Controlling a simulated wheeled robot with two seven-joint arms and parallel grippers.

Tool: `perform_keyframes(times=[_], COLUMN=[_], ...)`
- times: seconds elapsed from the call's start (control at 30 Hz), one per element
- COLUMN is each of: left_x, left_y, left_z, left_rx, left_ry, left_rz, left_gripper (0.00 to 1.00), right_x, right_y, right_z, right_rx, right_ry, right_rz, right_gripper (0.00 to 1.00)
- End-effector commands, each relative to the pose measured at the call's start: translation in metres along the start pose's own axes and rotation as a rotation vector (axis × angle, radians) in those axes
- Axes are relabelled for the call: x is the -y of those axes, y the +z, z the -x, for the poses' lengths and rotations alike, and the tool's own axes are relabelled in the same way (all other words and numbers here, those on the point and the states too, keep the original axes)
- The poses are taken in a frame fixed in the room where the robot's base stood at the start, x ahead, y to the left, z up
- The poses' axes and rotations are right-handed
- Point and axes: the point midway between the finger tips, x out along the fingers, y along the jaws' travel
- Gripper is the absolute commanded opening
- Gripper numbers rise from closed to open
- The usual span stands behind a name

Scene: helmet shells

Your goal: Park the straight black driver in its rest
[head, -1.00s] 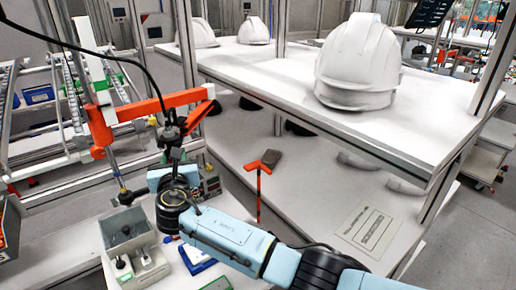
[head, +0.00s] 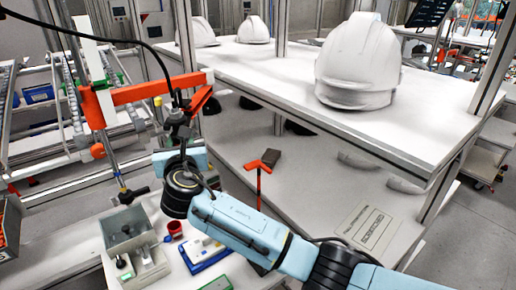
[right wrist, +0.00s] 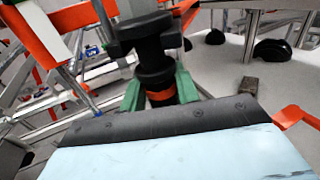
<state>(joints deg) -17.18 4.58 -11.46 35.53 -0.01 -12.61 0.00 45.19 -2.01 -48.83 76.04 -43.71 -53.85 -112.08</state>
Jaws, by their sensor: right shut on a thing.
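The straight black driver (head: 178,122) is upright in the head view, with a black cable running from its top to the upper left. My right gripper (right wrist: 160,92) is shut on it; the green fingers grip around its dark body near an orange band in the right wrist view, where the driver (right wrist: 152,58) also shows. The driver stands close to an orange bracket (head: 142,92) with a forked end at its right; whether they touch I cannot tell. My left gripper is not in view.
Another tool with a black handle (head: 132,194) hangs left of my right gripper. Below are a grey bin (head: 125,226), a red cup (head: 174,228) and a blue-and-white tray (head: 204,256). A white shelf (head: 290,85) with white helmets (head: 358,62) stands at the right.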

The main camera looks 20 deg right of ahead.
Motion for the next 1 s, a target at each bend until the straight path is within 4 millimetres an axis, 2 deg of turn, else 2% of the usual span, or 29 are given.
perform_keyframes(times=[0.6, 1.0], left_x=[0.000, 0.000], left_y=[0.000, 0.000], left_z=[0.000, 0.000], left_rx=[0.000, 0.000], left_ry=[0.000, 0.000], left_rz=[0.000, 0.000], left_gripper=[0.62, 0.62], right_x=[0.061, 0.067], right_y=[-0.001, 0.000], right_z=[0.031, 0.034], right_rx=[0.000, 0.000], right_ry=[-0.001, 0.000], right_rz=[0.000, 0.000], right_gripper=[0.00, 0.00])
